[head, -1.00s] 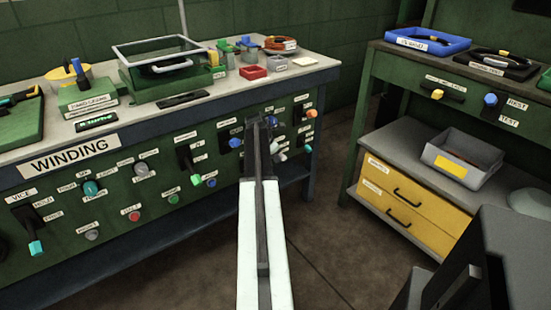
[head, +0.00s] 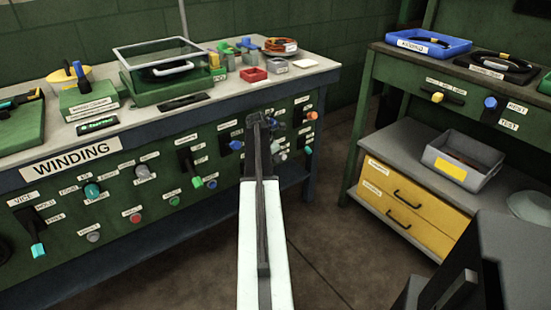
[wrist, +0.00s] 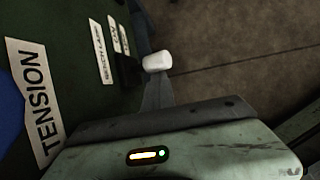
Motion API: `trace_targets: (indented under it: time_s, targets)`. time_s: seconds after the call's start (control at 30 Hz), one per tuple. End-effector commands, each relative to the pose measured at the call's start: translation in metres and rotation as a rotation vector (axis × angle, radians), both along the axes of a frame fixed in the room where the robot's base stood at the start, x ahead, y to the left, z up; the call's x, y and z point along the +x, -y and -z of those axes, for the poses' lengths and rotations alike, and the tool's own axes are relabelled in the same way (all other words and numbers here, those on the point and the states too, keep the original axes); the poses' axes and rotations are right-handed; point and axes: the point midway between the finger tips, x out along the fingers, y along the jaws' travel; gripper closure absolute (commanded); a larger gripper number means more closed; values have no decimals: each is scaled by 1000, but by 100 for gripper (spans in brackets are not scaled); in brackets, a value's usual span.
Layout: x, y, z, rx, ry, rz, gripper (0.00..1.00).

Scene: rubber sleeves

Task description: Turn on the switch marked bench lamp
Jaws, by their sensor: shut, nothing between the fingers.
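The bench lamp switch shows in the wrist view as a white-tipped lever (wrist: 157,62) standing out from a dark slot in the green panel. Its label (wrist: 102,54) reads "BENCH LAMP", with two smaller labels beside it, one seeming to read "ON". My gripper (wrist: 156,90) is shut and empty, its grey tip just below the white knob in the picture; I cannot tell whether they touch. In the head view my arm covers much of this part of the panel, and a white knob (head: 281,156) shows just right of it.
A large "TENSION" label (wrist: 40,100) is left of the switch. Other levers and knobs crowd the panel, including a blue one (head: 236,145) and an orange one (head: 311,116). A yellow drawer unit (head: 405,200) stands right; open floor (head: 330,230) lies between.

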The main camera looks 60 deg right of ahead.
Motion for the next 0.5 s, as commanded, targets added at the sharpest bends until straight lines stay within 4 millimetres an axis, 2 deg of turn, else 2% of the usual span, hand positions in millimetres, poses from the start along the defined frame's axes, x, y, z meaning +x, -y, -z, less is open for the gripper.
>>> trace_targets:
  time_s: [0.03, 0.27, 0.5]
  targets:
    - [-5, 8, -8, -23, -9, 1, 100]
    - [-4, 6, -13, -22, -9, 0, 100]
    - [2, -10, -47, -10, -8, 1, 100]
